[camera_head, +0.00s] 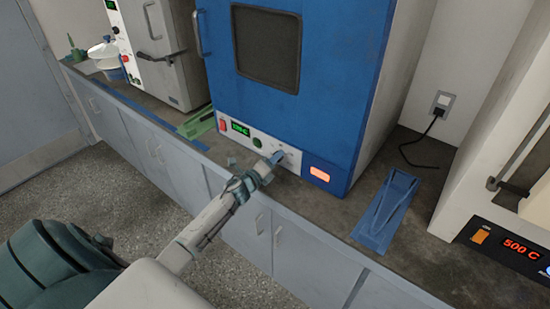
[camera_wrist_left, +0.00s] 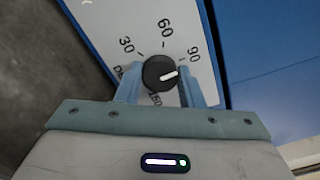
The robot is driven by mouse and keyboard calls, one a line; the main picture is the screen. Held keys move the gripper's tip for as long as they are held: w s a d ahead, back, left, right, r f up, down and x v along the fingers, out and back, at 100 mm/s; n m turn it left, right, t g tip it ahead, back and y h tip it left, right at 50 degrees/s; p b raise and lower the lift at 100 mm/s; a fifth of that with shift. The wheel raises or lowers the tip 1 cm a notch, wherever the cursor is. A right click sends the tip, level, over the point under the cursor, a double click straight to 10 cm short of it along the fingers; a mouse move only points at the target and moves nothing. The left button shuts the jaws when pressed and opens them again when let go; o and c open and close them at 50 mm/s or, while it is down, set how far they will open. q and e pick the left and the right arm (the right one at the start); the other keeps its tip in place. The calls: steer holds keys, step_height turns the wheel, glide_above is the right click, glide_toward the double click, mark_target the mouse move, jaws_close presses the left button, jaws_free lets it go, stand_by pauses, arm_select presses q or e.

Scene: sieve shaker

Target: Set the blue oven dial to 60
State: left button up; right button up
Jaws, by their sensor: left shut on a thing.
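The blue oven (camera_head: 300,85) stands on the bench with a white control panel (camera_head: 247,137) along its lower front. My left gripper (camera_head: 274,160) is at the right part of this panel and hides most of the dial there. In the left wrist view, the black dial (camera_wrist_left: 159,73) sits between my left gripper's two fingers (camera_wrist_left: 160,85), which are shut on it.
A white device (camera_head: 500,240) showing 500 C is farther right. A grey oven (camera_head: 165,55) and a green object (camera_head: 197,122) are left. The floor in front is clear.

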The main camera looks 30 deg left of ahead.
arm_select(q)
steer(key=n+p, duration=0.2)
steer(key=n, duration=0.4)
steer(key=shift+r+p, duration=0.15)
steer(key=shift+p, duration=0.15)
steer(key=n+p, duration=0.2)
steer(key=n, duration=0.3)
steer(key=shift+n, duration=0.3)
steer(key=o, duration=1)
steer(key=shift+f, duration=0.2)
steer(key=s+b, duration=0.1)
steer(key=s, duration=0.2)
steer(key=s+b, duration=0.1)
steer(key=s, duration=0.1)
steer(key=s+b, duration=0.1)
steer(key=s, duration=0.2)
steer(key=shift+s+a+f+b, duration=0.2)
steer(key=shift+s+a+b, duration=0.1)
steer(key=shift+a, duration=0.05)
steer(key=shift+s+a+r, duration=0.1)
steer(key=shift+s+r, duration=0.1)
steer(key=shift+s, duration=0.9)
